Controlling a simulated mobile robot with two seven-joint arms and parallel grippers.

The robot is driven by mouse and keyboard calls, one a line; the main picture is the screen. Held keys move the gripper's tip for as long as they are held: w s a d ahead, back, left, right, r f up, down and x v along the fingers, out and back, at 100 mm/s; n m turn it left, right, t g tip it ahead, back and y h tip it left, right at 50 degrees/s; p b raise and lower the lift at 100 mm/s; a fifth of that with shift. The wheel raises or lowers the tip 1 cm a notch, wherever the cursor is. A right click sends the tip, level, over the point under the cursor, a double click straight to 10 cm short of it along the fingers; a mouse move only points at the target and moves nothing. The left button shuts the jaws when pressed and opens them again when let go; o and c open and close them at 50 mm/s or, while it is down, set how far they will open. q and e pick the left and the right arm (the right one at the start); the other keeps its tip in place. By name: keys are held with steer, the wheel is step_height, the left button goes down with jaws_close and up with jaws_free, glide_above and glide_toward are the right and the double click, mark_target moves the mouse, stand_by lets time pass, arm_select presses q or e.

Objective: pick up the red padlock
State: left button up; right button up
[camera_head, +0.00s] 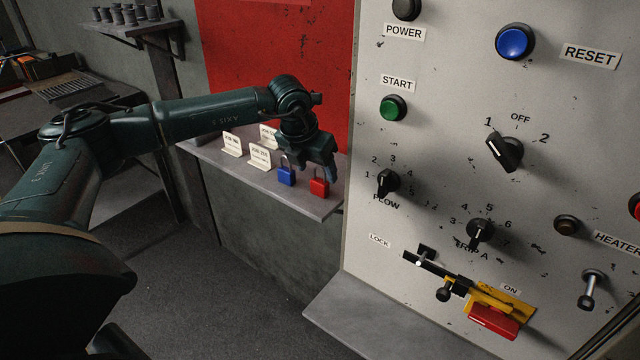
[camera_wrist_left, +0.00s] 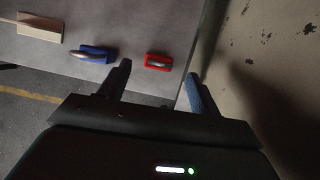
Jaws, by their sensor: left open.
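The red padlock (camera_head: 319,187) stands on a grey shelf (camera_head: 300,203) near its right end; its shackle is partly hidden by my gripper in the head view. My left gripper (camera_head: 318,172) is open and empty, right above and close to the red padlock. In the left wrist view the red padlock (camera_wrist_left: 158,62) lies ahead of the gap between the two fingers (camera_wrist_left: 160,82), nearer the left finger in the picture, and neither finger is seen touching it. A blue padlock (camera_head: 286,177) stands just left of it; it also shows in the left wrist view (camera_wrist_left: 95,54). My right gripper is not in view.
Several small white cards (camera_head: 232,144) stand on the shelf to the left. The pale control panel (camera_head: 440,150), with knobs and buttons, rises close to the right of the shelf. A red board (camera_head: 275,50) is behind the shelf.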

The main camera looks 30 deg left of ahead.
mark_target(319, 181)
arm_select(q)
steer(key=shift+p+x, duration=0.8)
steer(key=shift+x, duration=1.9)
steer(key=shift+a, duration=0.15)
steer(key=c, duration=1.1)
